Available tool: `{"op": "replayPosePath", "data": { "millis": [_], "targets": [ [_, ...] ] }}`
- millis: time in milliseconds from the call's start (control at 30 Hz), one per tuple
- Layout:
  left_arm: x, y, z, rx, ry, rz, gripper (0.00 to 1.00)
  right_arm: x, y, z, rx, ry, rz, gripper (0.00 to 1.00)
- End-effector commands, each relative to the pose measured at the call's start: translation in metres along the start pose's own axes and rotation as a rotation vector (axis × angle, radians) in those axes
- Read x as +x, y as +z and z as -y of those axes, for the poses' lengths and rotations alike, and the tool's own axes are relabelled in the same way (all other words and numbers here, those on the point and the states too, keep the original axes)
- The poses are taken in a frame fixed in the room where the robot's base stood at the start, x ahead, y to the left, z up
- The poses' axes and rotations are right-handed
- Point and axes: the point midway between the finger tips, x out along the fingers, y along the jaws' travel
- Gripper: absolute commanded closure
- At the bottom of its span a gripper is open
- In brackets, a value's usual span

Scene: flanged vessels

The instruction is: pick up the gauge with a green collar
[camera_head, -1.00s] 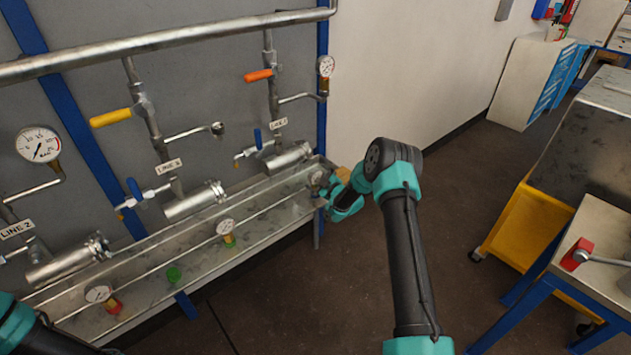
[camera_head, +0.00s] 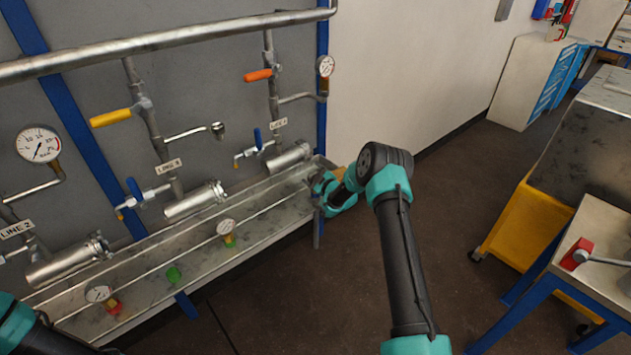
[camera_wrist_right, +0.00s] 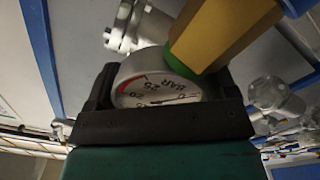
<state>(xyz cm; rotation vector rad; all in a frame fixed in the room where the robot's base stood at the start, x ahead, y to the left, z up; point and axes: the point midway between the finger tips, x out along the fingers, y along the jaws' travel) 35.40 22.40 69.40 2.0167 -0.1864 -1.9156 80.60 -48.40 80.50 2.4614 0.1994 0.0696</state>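A round white-faced gauge marked BAR (camera_wrist_right: 155,88) shows in the right wrist view, with a green collar (camera_wrist_right: 180,64) and a yellow hex fitting (camera_wrist_right: 222,32). It sits between the two black fingers of my right gripper (camera_wrist_right: 168,85), which are spread wide around it. The left finger is close to the dial rim; whether both fingers touch the gauge is hard to tell. In the head view my right gripper (camera_head: 322,189) is at the far right end of the metal shelf (camera_head: 262,222) and hides most of this gauge. My left gripper is out of view.
Flanged vessels (camera_head: 196,200) line the wall above. The floor (camera_head: 290,300) in front is open.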

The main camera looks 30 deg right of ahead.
Motion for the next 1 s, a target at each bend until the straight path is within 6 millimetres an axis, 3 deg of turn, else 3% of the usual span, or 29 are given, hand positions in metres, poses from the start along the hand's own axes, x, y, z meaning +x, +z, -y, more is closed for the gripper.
{"op": "replayPosePath", "data": {
  "millis": [367,733,1000],
  "targets": [
    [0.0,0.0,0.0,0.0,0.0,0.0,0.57,0.0,0.0,0.0,0.0,0.0,0.0,0.58],
    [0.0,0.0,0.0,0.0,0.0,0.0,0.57,0.0,-0.005,-0.004,-0.001,0.001,-0.001,0.58],
    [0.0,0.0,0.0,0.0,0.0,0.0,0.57,-0.002,-0.032,-0.022,0.001,0.0,-0.002,0.58]
  ]
}}
